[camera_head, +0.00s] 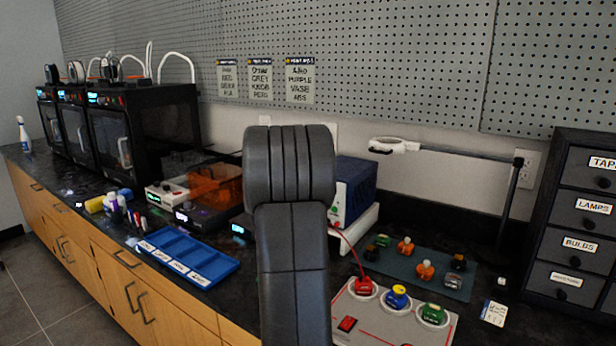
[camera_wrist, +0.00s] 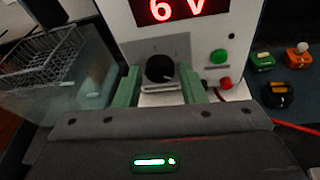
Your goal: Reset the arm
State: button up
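In the wrist view my gripper (camera_wrist: 159,78) shows two green fingers standing apart, with nothing held between them. A black knob (camera_wrist: 160,68) on a white power supply front (camera_wrist: 205,45) appears in the gap between the fingers; I cannot tell how near the fingertips are to it. The red display (camera_wrist: 180,8) reads "6 V". In the head view my dark grey arm (camera_head: 290,220) stands upright in the middle. It hides my gripper and much of the blue and white power supply (camera_head: 357,185).
A board with red, blue and green buttons (camera_head: 397,299) and a mat with small parts (camera_head: 455,285) lie right of my arm. A lamp arm (camera_head: 460,152) and drawer cabinet (camera_head: 575,220) stand farther right. A blue tray (camera_head: 187,258) and several printers (camera_head: 140,125) are left.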

jog(key=shift+a+r+n+p, duration=0.1)
jog(key=shift+r+n+p, duration=0.35)
jog(key=shift+p, duration=1.6)
jog(key=shift+f+n+g+h+p, duration=0.3)
jog(key=shift+f+n+h+p, duration=0.15)
jog(key=shift+p, duration=0.6)
